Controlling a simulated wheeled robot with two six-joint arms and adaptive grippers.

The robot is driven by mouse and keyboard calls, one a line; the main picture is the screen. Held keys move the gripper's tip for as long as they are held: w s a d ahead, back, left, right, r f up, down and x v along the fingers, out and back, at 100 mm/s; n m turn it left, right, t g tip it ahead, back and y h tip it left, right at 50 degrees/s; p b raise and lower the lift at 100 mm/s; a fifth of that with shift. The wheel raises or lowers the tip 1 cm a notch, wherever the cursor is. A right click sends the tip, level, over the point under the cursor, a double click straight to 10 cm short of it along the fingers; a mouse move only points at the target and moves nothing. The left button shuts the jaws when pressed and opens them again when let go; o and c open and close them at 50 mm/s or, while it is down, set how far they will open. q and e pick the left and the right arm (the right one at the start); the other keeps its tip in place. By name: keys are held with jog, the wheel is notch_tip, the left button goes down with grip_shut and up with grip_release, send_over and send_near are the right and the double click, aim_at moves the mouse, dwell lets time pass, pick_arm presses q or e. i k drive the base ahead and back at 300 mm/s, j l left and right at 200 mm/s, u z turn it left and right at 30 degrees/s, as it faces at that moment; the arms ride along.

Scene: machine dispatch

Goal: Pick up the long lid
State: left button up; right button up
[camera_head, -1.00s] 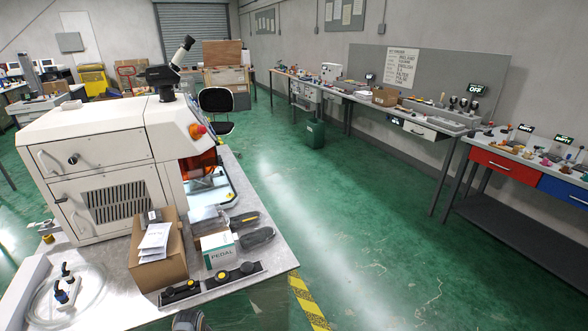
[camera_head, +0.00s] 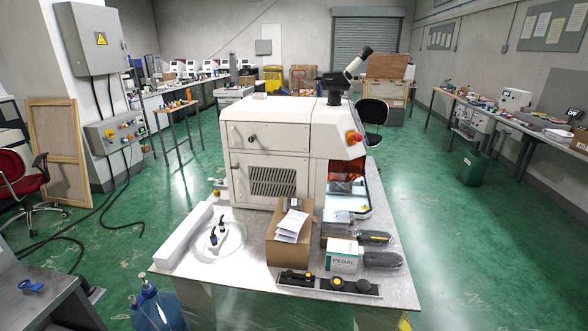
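A long white bar-shaped piece (camera_head: 184,238) lies along the left edge of the metal table (camera_head: 240,283); it may be the long lid, but I cannot tell for sure. A long black strip with yellow and black knobs (camera_head: 328,285) lies along the table's front edge. Neither of my grippers shows in the head view.
A big white machine (camera_head: 272,150) stands on the table. In front of it are an open cardboard box (camera_head: 286,250), a white-green pedal box (camera_head: 343,258) and a coiled clear tube (camera_head: 232,240). Blue water bottles (camera_head: 158,308) and a grey bench (camera_head: 40,298) stand at lower left.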

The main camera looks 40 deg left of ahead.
aim_at(169, 252)
jog(key=u, duration=2.05)
jog(key=i+u, duration=0.4)
jog(key=i+l+u, duration=0.15)
jog(key=u, duration=0.25)
jog(key=i, duration=0.05)
